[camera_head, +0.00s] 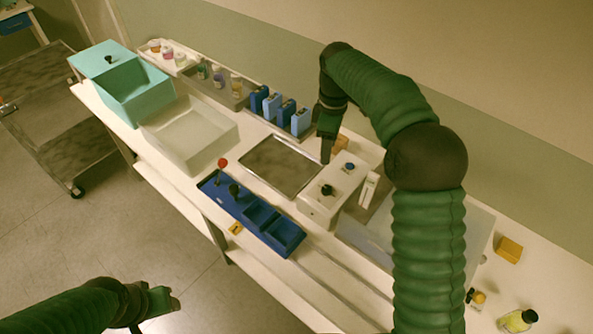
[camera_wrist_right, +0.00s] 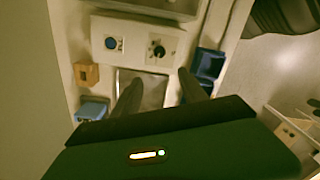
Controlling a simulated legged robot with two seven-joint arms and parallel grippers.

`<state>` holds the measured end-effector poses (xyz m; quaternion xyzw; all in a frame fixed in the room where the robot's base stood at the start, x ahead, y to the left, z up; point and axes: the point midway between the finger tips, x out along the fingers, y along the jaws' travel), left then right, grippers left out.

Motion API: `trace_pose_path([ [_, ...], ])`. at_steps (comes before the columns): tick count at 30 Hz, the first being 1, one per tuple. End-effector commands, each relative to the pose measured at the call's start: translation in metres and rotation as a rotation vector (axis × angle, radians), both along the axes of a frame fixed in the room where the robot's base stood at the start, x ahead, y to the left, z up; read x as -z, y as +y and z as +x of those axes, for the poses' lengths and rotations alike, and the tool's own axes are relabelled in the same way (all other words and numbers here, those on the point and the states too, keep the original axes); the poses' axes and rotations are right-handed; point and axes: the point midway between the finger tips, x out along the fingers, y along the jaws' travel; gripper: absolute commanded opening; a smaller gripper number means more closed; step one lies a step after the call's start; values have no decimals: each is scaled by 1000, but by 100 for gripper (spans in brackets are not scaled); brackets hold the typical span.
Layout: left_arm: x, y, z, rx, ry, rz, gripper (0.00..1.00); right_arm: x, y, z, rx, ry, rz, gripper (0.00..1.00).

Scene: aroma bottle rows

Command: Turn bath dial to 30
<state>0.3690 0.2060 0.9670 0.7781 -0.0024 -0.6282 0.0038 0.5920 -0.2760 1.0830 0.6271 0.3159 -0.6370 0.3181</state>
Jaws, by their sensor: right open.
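The bath is a white box (camera_head: 318,205) near the middle of the bench; its black dial (camera_head: 327,190) and a round blue knob (camera_head: 349,167) sit on top. In the right wrist view the black dial (camera_wrist_right: 156,50) and the blue knob (camera_wrist_right: 114,43) show on the white panel; the dial's setting is too small to read. My right gripper (camera_head: 326,158) is above the bench, beside the box, pointing down. In its wrist view the open, empty fingers (camera_wrist_right: 158,88) are apart, short of the dial. My left gripper (camera_head: 168,300) is low at the left, away from the bench; its jaw is unclear.
A dark metal plate (camera_head: 278,168) lies left of the bath. A blue tray (camera_head: 283,238) with a red-topped lever (camera_head: 222,163) is in front. Blue bottles (camera_head: 272,107) stand in a row behind. A white bin (camera_head: 190,133) and a teal box (camera_head: 132,95) are at far left.

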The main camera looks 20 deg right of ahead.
Motion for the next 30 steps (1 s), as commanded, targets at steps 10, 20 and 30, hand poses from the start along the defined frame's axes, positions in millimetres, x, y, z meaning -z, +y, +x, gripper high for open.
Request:
trace_pose_path([
  [10,4,-1,-1,1,0,0,50,52,-3,3,-19,14,2,50],
  [20,4,0,0,1,0,0,50,136,-2,2,-18,12,0,50],
  [30,3,0,0,1,0,0,50,169,-4,2,-17,7,1,50],
])
